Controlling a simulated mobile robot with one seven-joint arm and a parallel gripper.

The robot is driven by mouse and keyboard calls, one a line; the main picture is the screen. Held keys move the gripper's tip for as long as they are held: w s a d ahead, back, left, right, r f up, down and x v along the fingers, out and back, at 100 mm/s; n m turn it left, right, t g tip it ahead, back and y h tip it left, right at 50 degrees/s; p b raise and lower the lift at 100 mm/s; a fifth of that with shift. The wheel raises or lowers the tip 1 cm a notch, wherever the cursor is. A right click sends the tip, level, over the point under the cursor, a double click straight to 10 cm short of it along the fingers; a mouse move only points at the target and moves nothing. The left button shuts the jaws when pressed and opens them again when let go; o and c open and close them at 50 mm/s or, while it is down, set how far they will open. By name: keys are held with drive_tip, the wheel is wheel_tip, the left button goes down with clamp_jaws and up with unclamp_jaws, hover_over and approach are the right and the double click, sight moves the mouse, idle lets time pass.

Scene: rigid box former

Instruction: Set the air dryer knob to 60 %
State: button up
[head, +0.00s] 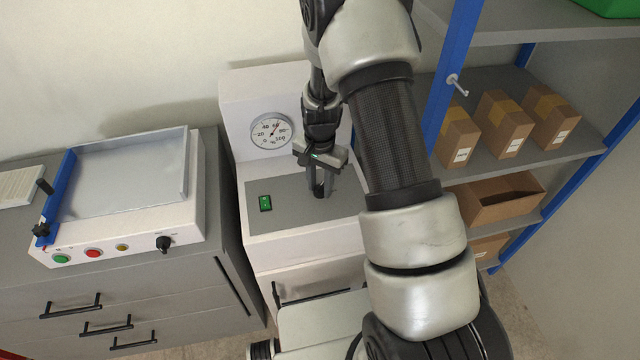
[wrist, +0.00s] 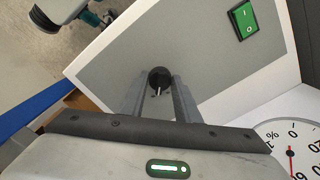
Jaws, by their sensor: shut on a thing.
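The air dryer (head: 262,171) is a white cabinet with a grey top panel. Its black round knob (wrist: 158,74) has a white pointer line and sits on that panel. My gripper (head: 319,192) reaches down to the panel and is shut on the knob. In the wrist view my gripper's two fingers (wrist: 159,84) stand on either side of the knob; in the head view they mostly hide it. The round percent gauge (head: 271,131) on the upright back has its red needle near 60. Part of the gauge (wrist: 283,133) also shows in the wrist view, needle near the 60 mark.
A green rocker switch (head: 265,203) sits on the panel left of my gripper. A white machine with a blue-edged tray (head: 120,180) stands on the grey drawer cabinet at left. A blue-framed shelf (head: 450,75) with cardboard boxes (head: 503,124) is at right.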

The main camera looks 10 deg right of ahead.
sight(320, 186)
drive_tip(key=shift+n, duration=0.3)
drive_tip(key=n+b, duration=0.1)
drive_tip(key=n, duration=0.2)
drive_tip(key=shift+n+b, duration=0.85)
drive_tip(key=shift+n, duration=1.85)
drive_tip(key=o, duration=1)
drive_tip(key=shift+o, duration=0.2)
drive_tip(key=shift+r, duration=0.1)
wheel_tip(320, 186, up, 17)
drive_tip(key=p, duration=0.1)
drive_tip(key=shift+r, duration=0.15)
